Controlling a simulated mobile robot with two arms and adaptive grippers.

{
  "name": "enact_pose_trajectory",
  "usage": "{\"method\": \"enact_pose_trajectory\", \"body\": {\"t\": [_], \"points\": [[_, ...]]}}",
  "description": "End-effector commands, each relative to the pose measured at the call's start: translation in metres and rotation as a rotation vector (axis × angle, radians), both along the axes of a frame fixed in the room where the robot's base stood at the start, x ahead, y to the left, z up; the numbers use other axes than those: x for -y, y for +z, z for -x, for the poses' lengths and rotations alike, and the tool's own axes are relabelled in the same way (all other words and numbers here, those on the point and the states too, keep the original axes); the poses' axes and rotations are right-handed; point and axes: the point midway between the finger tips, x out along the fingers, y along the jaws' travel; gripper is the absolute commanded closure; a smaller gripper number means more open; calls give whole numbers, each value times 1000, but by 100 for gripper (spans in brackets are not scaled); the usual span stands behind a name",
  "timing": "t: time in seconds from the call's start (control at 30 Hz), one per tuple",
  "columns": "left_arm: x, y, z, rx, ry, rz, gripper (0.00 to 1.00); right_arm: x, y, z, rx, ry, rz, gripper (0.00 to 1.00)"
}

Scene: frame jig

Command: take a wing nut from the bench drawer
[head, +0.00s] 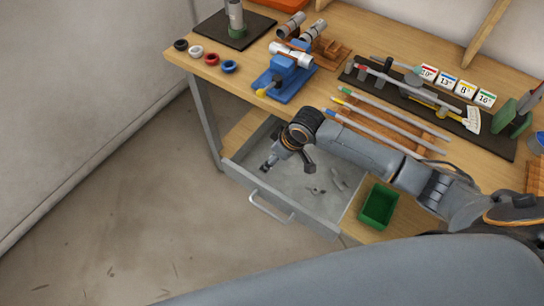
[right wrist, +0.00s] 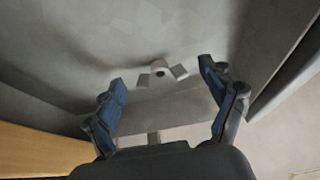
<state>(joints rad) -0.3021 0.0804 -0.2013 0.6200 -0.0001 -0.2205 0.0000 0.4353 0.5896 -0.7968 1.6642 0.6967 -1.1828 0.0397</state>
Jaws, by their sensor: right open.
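The bench drawer (head: 318,224) is pulled open below the bench top. Several small grey pieces (head: 314,191) lie on its floor, too small to tell apart in the head view. My right gripper (head: 288,168) is over the left part of the drawer, pointing down, open and empty. In the right wrist view a grey wing nut (right wrist: 161,68) with a round hub and two wings lies on the drawer floor. It appears between and just beyond the open fingertips (right wrist: 162,76), touching neither. My left gripper is not in view.
A green bin (head: 378,206) stands right of the drawer. On the bench top are a blue clamp fixture (head: 285,82), coloured rings (head: 211,58), long rods (head: 385,120) and a dark tool board (head: 400,95). The drawer wall (right wrist: 290,75) is near the right finger.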

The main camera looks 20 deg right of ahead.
Motion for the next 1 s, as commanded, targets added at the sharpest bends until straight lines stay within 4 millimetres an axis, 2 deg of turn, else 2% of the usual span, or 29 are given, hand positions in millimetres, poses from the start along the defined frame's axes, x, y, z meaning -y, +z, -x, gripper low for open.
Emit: {"method": "enact_pose_trajectory", "body": {"t": [0.07,0.3,0.77,0.87,1.0], "points": [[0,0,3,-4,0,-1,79,0,0,0,0,0,0,19],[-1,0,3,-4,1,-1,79,0,0,0,0,0,0,68],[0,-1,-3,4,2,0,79,0,4,0,0,0,0,69],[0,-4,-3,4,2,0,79,0,12,-1,3,1,-2,69],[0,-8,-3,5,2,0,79,1,36,2,3,1,-1,69]]}}
